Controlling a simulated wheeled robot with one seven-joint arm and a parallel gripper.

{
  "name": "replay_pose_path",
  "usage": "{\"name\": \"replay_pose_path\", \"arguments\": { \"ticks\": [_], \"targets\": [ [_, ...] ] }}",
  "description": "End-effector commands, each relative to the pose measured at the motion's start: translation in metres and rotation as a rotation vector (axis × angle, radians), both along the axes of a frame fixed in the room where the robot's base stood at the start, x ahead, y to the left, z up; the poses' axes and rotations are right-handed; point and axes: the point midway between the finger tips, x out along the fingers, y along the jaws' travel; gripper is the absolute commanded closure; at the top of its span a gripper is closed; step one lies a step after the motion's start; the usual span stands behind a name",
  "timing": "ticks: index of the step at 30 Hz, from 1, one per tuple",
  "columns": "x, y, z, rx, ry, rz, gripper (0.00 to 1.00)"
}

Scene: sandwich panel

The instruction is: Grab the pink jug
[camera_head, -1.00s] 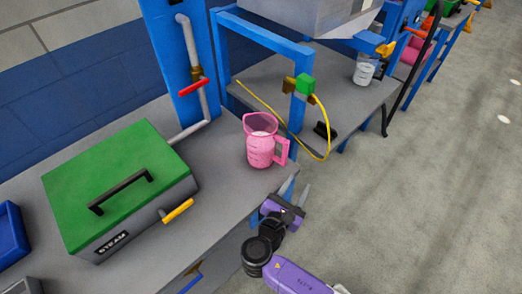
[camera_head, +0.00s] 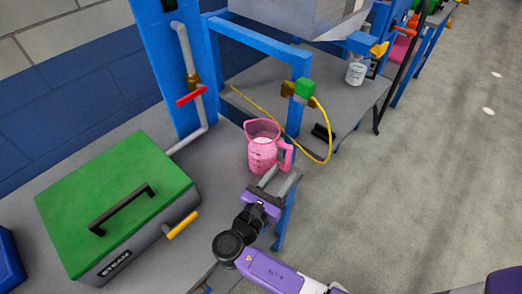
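The pink jug (camera_head: 262,150) stands upright on the grey counter (camera_head: 225,190) near its right end. It is see-through, with its handle (camera_head: 285,154) facing right. My gripper (camera_head: 278,176) is just in front of the jug, at the counter's edge. Its two grey fingers are spread apart and point toward the lower part of the jug. They appear empty. I cannot tell whether a fingertip touches the jug.
A grey box with a green lid (camera_head: 118,190) and yellow handle stands left. A blue post (camera_head: 166,70) with a red-handled pipe rises behind. A yellow hose (camera_head: 326,135) hangs right of the jug. A clear jug (camera_head: 355,70) stands on the far counter.

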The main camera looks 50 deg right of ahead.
Motion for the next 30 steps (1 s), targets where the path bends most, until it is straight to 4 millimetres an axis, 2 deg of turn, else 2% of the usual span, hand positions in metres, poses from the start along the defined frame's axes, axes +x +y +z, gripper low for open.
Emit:
{"name": "replay_pose_path", "arguments": {
  "ticks": [11, 21, 30],
  "targets": [
    [0.007, -0.031, 0.002, -0.005, 0.002, -0.006, 0.6],
    [0.02, -0.072, 0.002, -0.005, 0.002, -0.005, 0.6],
    [0.021, -0.075, 0.001, -0.004, 0.002, -0.003, 0.62]
  ]
}}
